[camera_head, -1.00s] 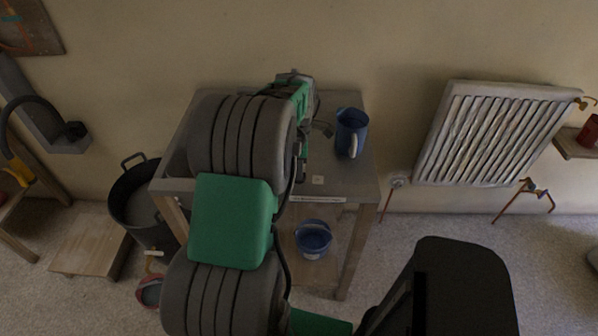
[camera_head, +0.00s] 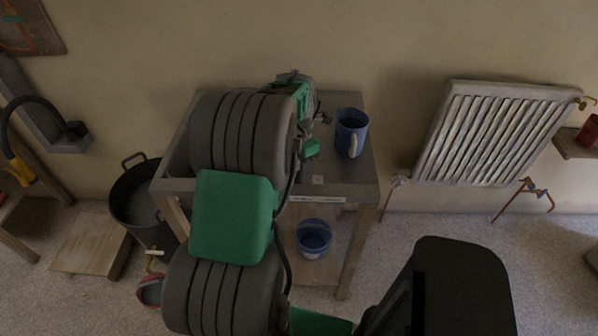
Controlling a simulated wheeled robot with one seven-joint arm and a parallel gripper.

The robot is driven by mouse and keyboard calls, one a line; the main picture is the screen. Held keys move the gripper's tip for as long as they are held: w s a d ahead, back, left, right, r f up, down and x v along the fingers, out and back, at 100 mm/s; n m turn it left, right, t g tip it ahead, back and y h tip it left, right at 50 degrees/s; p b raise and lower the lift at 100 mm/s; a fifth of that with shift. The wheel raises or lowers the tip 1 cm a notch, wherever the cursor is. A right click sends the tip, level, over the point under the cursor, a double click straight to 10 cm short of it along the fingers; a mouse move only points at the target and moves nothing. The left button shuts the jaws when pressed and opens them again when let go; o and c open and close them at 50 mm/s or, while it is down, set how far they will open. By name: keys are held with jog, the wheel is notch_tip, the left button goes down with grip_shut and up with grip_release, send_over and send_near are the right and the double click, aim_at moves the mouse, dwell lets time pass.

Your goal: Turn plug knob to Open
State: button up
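The sink-like table (camera_head: 345,185) stands against the wall, with a label strip (camera_head: 318,199) on its front edge. A small pale square (camera_head: 318,179) lies on its top near that edge. I cannot make out a plug knob for certain; it may be behind my arm. My arm reaches over the table and covers much of its left and middle. My gripper (camera_head: 308,150) seems to be at the far end of the arm, low over the table top behind the pale square. It is small and partly hidden, and its fingers cannot be told apart.
A blue jug (camera_head: 351,133) stands on the table right of my gripper. A blue bucket (camera_head: 313,238) sits on the shelf below. A black tub (camera_head: 140,205) stands on the floor at left. A radiator (camera_head: 497,135) hangs on the wall at right.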

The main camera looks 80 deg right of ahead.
aim_at(298, 172)
notch_tip(298, 172, up, 12)
jog(key=p, duration=0.8)
jog(key=shift+w, duration=0.1)
